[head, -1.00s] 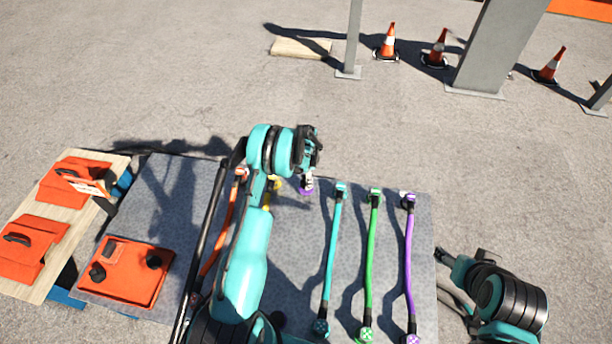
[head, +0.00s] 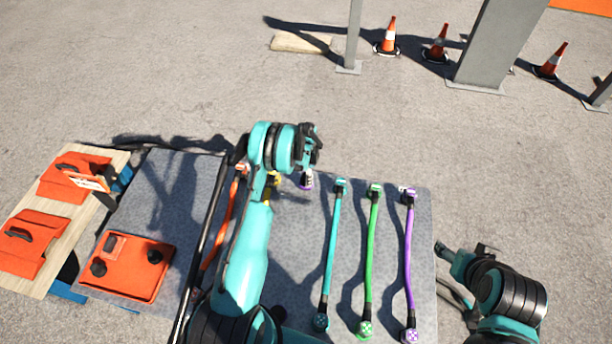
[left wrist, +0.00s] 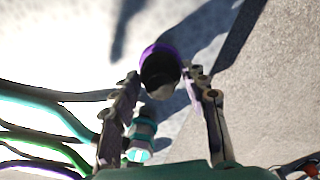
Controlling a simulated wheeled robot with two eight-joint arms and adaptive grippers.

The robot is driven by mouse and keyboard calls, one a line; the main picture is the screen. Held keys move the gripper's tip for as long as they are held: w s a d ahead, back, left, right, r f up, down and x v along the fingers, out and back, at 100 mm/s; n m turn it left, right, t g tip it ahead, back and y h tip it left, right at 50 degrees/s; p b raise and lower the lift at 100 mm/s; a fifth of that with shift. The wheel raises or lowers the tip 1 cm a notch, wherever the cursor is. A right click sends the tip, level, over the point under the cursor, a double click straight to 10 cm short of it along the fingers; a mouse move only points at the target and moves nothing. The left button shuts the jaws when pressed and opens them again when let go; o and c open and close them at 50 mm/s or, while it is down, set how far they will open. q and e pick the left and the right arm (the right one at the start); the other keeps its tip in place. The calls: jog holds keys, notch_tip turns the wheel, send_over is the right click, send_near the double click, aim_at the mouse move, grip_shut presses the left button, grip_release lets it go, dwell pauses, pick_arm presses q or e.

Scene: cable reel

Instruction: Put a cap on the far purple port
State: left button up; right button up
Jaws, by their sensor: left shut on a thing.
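An orange tray (head: 128,287) with dark caps lies on the board's left part. Teal (head: 331,250), green (head: 370,260) and purple (head: 409,255) cables run along the right side of the grey board (head: 285,240). A wooden plank with orange boxes is at left.

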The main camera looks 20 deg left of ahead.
pick_arm(q)
jog(key=shift+f, duration=0.2)
jog(key=o, duration=1.2)
notch_tip(320, 180, up, 12)
